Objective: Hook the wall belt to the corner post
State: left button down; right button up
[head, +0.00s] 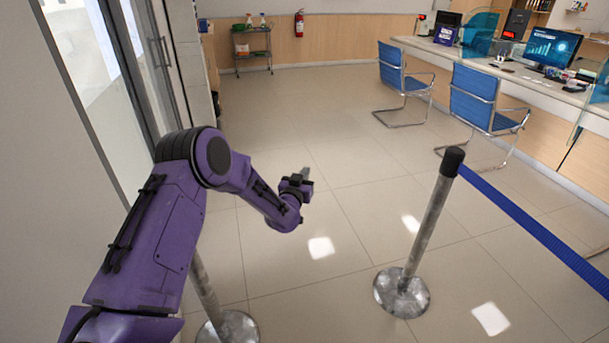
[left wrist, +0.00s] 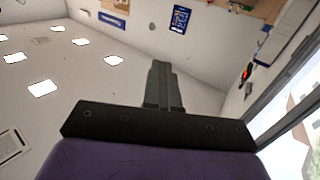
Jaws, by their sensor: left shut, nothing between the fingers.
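A grey metal post (head: 428,225) with a black cap and round base stands right of centre in the head view. A blue belt (head: 540,232) runs from its top to the right and out of the frame. A second post (head: 205,290) stands at lower left, its upper part hidden behind my purple left arm. I cannot tell which is the corner post, and no separate wall belt is seen. My left gripper (head: 304,176) is shut and empty, left of the belted post and apart from it. Its closed fingers also show in the left wrist view (left wrist: 162,82). My right gripper is out of view.
A glass door (head: 150,60) and wall are close on the left. Blue chairs (head: 403,80) stand before the teller counter (head: 500,68) at right. A small cart (head: 252,48) is at the back. The tiled floor in the middle is clear.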

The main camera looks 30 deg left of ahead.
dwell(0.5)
pick_arm(q)
jog(key=c, duration=1.2)
grip_release()
jog(key=shift+s, duration=0.1)
jog(key=b+v, duration=0.2)
jog(key=v, duration=0.8)
jog(key=shift+b, duration=0.35)
jog(key=shift+s, duration=0.15)
